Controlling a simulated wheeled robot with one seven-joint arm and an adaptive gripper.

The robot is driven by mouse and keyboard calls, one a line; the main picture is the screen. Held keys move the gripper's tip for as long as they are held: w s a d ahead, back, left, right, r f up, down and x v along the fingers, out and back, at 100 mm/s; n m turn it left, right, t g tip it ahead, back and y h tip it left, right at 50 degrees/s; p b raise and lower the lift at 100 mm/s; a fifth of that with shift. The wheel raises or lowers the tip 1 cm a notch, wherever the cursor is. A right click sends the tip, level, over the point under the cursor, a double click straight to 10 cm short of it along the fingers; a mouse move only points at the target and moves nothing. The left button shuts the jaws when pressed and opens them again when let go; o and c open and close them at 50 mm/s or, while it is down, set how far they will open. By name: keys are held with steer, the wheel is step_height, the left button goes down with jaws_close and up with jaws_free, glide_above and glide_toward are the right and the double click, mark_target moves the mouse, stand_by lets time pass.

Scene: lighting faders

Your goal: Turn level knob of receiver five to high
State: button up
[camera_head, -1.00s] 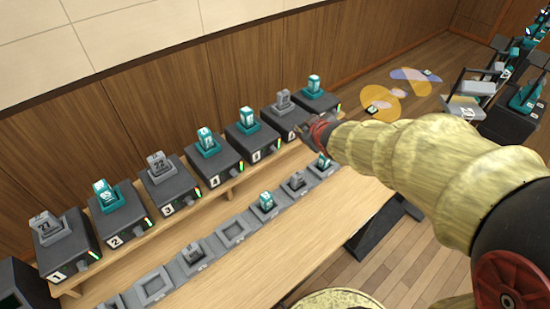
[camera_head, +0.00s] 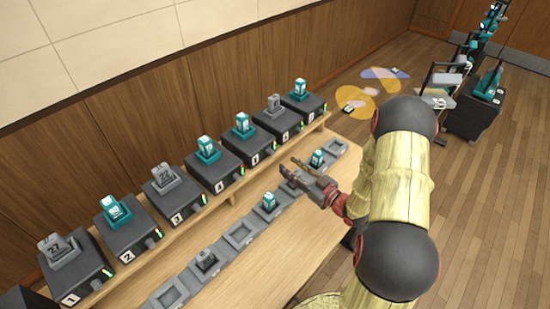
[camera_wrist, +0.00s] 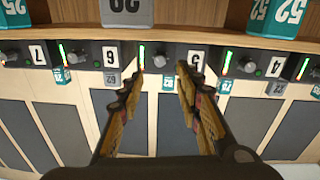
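Receiver five (camera_head: 247,146) is a dark box on the raised shelf with a teal pack on top. The knob lies in the gap between my fingertips in that view; I see no contact. My gripper (camera_wrist: 158,76) is open and empty. In the head view my gripper (camera_head: 290,168) is over the lower row of charger trays, in front of the receivers. Receiver five's knob is hard to make out there.
Receiver four (camera_head: 212,170) and receiver six (camera_head: 278,119) flank it closely, with similar knobs. The shelf edge (camera_head: 232,186) runs below them. Charging cradles (camera_head: 239,235), some holding packs, line the table. The table front (camera_head: 285,255) is clear.

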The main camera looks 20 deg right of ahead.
mark_target(273, 153)
steer(key=b+x, duration=0.1)
steer(key=x, duration=0.6)
steer(key=shift+w, duration=0.25)
steer(key=shift+c, duration=0.2)
steer(key=c, duration=0.7)
jaws_close()
